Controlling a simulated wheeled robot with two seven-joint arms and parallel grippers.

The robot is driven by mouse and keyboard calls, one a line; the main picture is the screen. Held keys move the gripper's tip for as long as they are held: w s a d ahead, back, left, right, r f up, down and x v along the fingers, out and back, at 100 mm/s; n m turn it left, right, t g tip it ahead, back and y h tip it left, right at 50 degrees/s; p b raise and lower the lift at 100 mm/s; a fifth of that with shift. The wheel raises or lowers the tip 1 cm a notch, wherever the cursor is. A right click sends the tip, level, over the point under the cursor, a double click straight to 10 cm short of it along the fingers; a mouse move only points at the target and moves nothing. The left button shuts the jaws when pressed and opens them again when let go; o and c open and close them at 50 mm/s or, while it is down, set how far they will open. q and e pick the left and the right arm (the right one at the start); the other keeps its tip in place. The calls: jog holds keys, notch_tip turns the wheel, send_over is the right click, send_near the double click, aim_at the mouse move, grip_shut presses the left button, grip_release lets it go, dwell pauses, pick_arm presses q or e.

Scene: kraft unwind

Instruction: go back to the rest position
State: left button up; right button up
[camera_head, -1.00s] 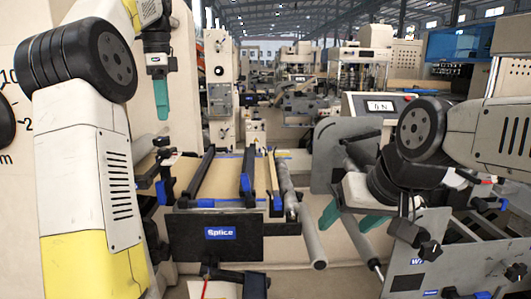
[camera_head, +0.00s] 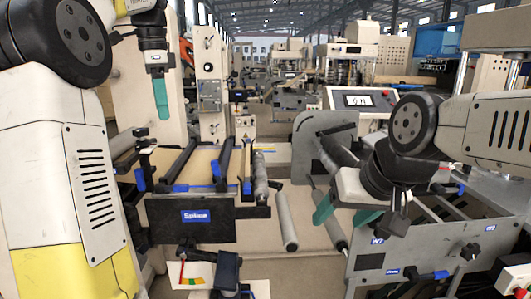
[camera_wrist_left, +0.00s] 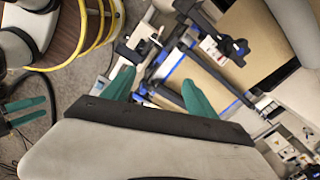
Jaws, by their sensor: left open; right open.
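My left gripper (camera_head: 162,98) hangs with its teal fingers pointing down, high at the left, in front of a cream machine. It overlaps itself in the head view, but the left wrist view (camera_wrist_left: 160,90) shows two teal fingers spread apart with nothing between them. My right gripper (camera_head: 345,213) is at the right of the middle, its two teal fingers spread and empty. It shows in front of a grey roller and a grey side plate. Whether it touches either cannot be told.
The splice table (camera_head: 205,165) with blue-marked bars and a black "Splice" panel (camera_head: 195,217) stands at the middle left. A loose-looking grey roller (camera_head: 287,221) shows right of it. A control panel with a display (camera_head: 358,99) and a grey side plate (camera_head: 415,250) stand at the right.

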pick_arm(q)
jog(key=s+d+f+n+t, duration=0.1)
jog(key=s+d+f+n, duration=0.2)
jog(key=s, duration=0.4)
jog(key=s+d+f+n+t+h, duration=0.1)
jog(key=s+d+f+n+t, duration=0.1)
jog(key=s+d+f+n, duration=0.2)
jog(key=s+d+f+n+t+h, duration=0.1)
jog(key=s+d+f+n, duration=0.3)
jog(key=s+f, duration=0.6)
jog(key=shift+d+f+n+t, duration=0.15)
jog(key=shift+f+n+t, duration=0.05)
jog(key=shift+n+t, duration=0.45)
